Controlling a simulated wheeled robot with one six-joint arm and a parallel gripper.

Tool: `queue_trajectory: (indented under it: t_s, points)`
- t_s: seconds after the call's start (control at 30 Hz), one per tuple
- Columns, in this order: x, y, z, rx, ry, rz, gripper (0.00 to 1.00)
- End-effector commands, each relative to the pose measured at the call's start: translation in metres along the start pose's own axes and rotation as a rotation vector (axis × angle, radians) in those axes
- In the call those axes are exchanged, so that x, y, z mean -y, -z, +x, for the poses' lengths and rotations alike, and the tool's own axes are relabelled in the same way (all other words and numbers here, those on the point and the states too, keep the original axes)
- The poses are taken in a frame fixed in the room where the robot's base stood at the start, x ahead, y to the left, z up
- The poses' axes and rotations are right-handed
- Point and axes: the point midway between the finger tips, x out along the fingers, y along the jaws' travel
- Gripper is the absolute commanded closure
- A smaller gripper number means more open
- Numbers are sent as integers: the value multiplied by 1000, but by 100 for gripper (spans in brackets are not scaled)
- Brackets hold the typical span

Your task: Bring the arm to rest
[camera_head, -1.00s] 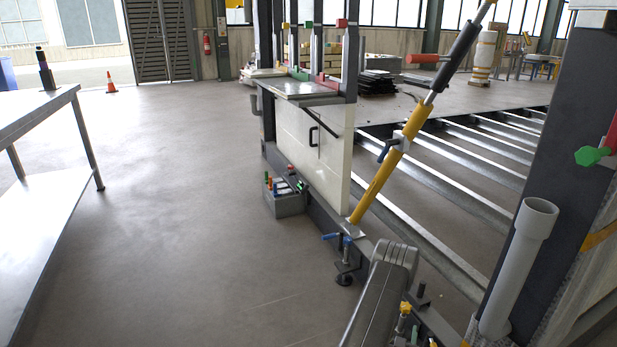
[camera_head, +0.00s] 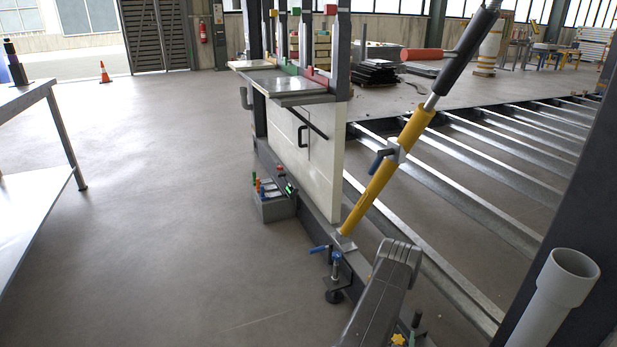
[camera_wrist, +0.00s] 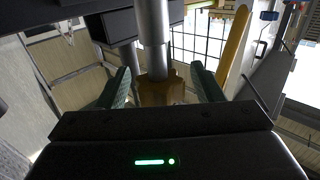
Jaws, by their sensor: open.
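My gripper (camera_wrist: 159,72) shows in the wrist view with its two dark green fingers spread apart. A silver cylinder (camera_wrist: 153,40) with a brownish-yellow fitting (camera_wrist: 158,90) at its lower end lies in line with the gap between the fingers. I cannot tell how far beyond the fingertips it is, and nothing is seen clamped. A dark grey link of my arm (camera_head: 385,290) rises from the bottom edge in the head view. The gripper itself is out of that view.
A yellow strut (camera_head: 385,175) leans over the steel frame beams (camera_head: 460,190). A white panel (camera_head: 310,150) stands left of it, with a grey tool box (camera_head: 272,205) at its foot. A grey pipe (camera_head: 555,290) stands at lower right. Open floor (camera_head: 160,200) lies left, beside a table (camera_head: 30,95).

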Motion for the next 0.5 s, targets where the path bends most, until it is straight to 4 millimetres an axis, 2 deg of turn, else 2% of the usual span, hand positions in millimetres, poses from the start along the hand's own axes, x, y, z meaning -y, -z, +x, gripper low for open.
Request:
queue_trajectory:
  t_s: [0.07,0.5]
  points:
    - [0,0,-5,2,-3,0,40]
    - [-2,0,-3,-1,-174,-1,40]
